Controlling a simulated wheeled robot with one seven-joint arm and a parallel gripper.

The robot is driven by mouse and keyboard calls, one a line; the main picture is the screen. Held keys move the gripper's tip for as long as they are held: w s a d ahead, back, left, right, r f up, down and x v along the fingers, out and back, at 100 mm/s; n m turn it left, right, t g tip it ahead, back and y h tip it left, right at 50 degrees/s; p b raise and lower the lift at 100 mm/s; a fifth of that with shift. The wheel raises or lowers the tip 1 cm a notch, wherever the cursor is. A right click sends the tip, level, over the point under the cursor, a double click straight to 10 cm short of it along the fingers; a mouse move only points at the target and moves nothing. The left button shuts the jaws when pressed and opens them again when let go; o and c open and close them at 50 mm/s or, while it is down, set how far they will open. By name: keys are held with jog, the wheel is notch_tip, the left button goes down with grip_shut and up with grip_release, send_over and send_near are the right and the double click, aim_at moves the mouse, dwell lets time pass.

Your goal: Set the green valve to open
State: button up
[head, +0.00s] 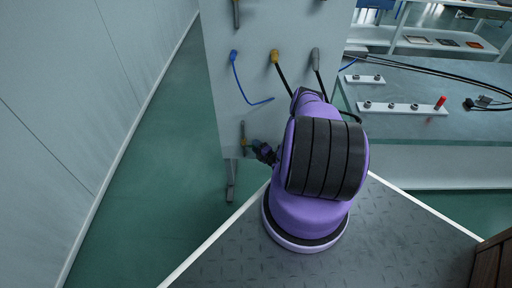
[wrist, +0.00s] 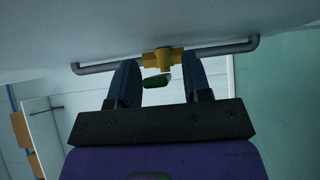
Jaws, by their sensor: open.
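The green valve handle (wrist: 155,82) shows in the wrist view as a short green piece in front of a brass valve body (wrist: 163,60). The body sits on a grey pipe (wrist: 225,48) fixed to the panel. My gripper (wrist: 160,70) is open, with one dark finger on each side of the handle and visible gaps between. In the head view, the pipe and brass body (head: 243,140) are low on the panel's left part, with my gripper (head: 262,152) just right of them. The green handle is not clear there, and its turn angle is hard to tell.
The upright panel (head: 225,100) also carries a blue cable plug (head: 234,56), a yellow one (head: 275,57) and a grey one (head: 316,58). A bench (head: 420,125) with fittings stands at the right. The green floor (head: 165,160) left of the panel is clear.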

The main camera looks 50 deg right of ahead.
grip_shut()
